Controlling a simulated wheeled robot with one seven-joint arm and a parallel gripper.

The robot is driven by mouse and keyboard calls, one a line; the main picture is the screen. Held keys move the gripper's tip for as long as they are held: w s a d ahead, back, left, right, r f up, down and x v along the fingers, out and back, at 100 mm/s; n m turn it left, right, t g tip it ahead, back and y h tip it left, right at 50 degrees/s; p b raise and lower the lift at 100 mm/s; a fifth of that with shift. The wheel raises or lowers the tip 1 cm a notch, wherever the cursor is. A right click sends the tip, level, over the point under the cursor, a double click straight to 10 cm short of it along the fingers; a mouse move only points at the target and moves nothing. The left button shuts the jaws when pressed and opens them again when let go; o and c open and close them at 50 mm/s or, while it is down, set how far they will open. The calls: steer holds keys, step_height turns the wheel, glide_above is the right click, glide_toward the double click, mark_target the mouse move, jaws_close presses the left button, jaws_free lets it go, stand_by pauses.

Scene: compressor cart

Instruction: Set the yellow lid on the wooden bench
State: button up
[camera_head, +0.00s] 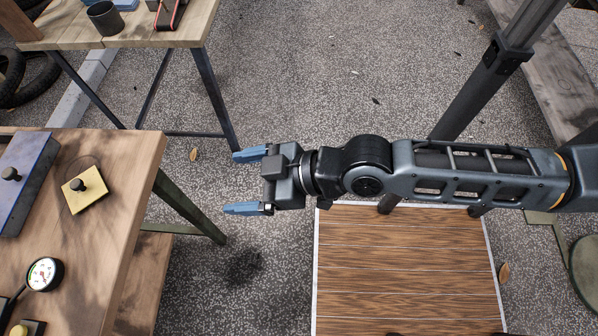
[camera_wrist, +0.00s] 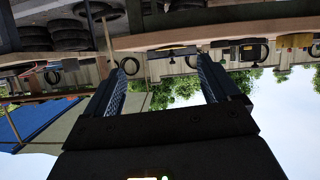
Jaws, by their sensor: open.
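The yellow lid (camera_head: 92,198) is a flat square plate with a black knob on top. It lies on the wooden top (camera_head: 100,260) at the near left, beside a blue box. A second wooden bench top (camera_head: 165,28) stands at the upper left. I cannot tell from the view alone which of these is the task's bench. My gripper (camera_head: 232,182) is open and empty, pointing left above the ground, right of the near top and apart from the lid. In the wrist view, nothing is between its fingers (camera_wrist: 160,75).
The blue box (camera_head: 25,178) with a black knob and a round gauge (camera_head: 44,273) share the near top. A dark cup (camera_head: 105,18) and a red item (camera_head: 168,14) stand on the far bench. A plank platform (camera_head: 408,275) lies below my arm. Open paving separates the tops.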

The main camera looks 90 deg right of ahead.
steer(key=s+a+r+t, duration=0.1)
steer(key=s+a+r, duration=0.2)
steer(key=s+r, duration=0.6)
steer(key=shift+s+a+r+t, duration=0.15)
steer(key=shift+s+a+t, duration=0.2)
steer(key=shift+s, duration=0.4)
steer(key=shift+d, duration=0.1)
stand_by(0.3)
